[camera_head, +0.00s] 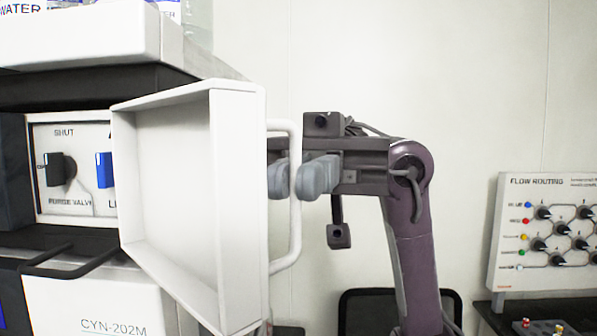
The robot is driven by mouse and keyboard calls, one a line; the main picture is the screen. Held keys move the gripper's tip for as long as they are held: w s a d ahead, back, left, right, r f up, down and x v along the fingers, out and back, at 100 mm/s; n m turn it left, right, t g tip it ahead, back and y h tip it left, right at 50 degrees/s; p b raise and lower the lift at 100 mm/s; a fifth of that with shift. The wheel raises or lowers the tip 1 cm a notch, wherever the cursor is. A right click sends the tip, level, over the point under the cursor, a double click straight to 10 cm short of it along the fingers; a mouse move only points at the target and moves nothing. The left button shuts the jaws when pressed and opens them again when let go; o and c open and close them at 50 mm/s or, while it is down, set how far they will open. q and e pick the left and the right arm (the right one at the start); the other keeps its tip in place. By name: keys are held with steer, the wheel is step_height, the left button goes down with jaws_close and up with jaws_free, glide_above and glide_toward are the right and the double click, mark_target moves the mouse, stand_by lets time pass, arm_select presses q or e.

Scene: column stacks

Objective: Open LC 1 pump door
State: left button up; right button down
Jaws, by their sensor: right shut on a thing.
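The white pump door (170,190) stands swung open at the left centre, its hollow inner side showing. A white bar handle (295,215) is on its right edge. My right gripper (293,178) is shut on the handle, with one grey finger on each side of the bar. The open bay behind the door shows a panel (88,205) with a dark knob (58,170) under the word SHUT and a blue knob (104,169), partly hidden by the door. My left gripper is out of view.
A white unit marked CYN-202M (115,300) with a black handle (70,262) is below the bay. A white unit (95,40) sits above. A flow routing panel (545,240) stands at the right. A dark chair back (370,310) is behind my right arm.

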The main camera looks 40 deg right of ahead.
steer(key=shift+w+d, duration=0.1)
stand_by(0.3)
steer(key=c, duration=1.6)
jaws_free()
steer(key=shift+w, duration=0.1)
steer(key=shift+w+d, duration=0.25)
steer(key=shift+d, duration=0.05)
steer(key=shift+v, duration=3.5)
